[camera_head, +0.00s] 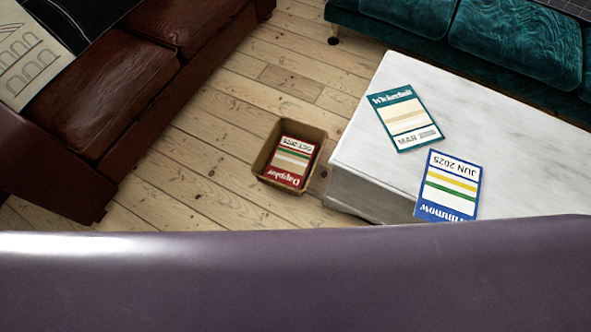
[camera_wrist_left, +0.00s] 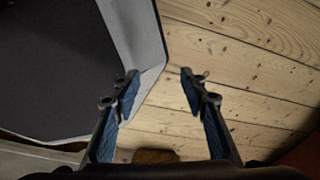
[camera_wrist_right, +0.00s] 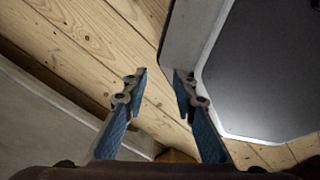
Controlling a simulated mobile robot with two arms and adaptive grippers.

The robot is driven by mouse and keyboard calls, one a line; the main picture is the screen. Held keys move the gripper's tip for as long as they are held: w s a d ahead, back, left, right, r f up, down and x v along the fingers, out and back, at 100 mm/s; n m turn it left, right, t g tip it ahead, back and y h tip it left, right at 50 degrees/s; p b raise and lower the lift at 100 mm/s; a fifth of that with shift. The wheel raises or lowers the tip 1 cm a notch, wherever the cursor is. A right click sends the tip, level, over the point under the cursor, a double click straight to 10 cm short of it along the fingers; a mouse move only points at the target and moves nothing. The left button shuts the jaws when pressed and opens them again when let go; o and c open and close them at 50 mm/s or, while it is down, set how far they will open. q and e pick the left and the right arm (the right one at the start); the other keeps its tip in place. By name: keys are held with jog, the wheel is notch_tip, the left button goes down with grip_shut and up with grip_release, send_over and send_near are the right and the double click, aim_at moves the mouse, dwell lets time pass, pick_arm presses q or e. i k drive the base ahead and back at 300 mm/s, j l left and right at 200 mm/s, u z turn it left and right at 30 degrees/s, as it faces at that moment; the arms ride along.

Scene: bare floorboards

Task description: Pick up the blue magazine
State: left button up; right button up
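The blue magazine (camera_head: 450,186) lies flat on the white marble-topped table (camera_head: 362,150), at its near edge. It is blue-bordered with yellow and green stripes and reads JUN 2025; my purple body hides its lowest part. A teal magazine (camera_head: 405,118) marked MAR lies beside it, to the upper left. Neither gripper shows in the head view. My left gripper (camera_wrist_left: 158,76) is open and empty in the left wrist view, above floorboards. My right gripper (camera_wrist_right: 160,72) is open and empty in the right wrist view. No magazine shows in either wrist view.
A brown box (camera_head: 262,160) on the floor left of the table holds a red magazine (camera_head: 291,163). A brown leather sofa (camera_head: 110,85) stands at left, a teal sofa (camera_head: 500,38) at the back right. Bare floorboards (camera_head: 215,120) lie between the brown sofa and table.

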aim_at(449, 190)
jog(key=z, duration=1.7)
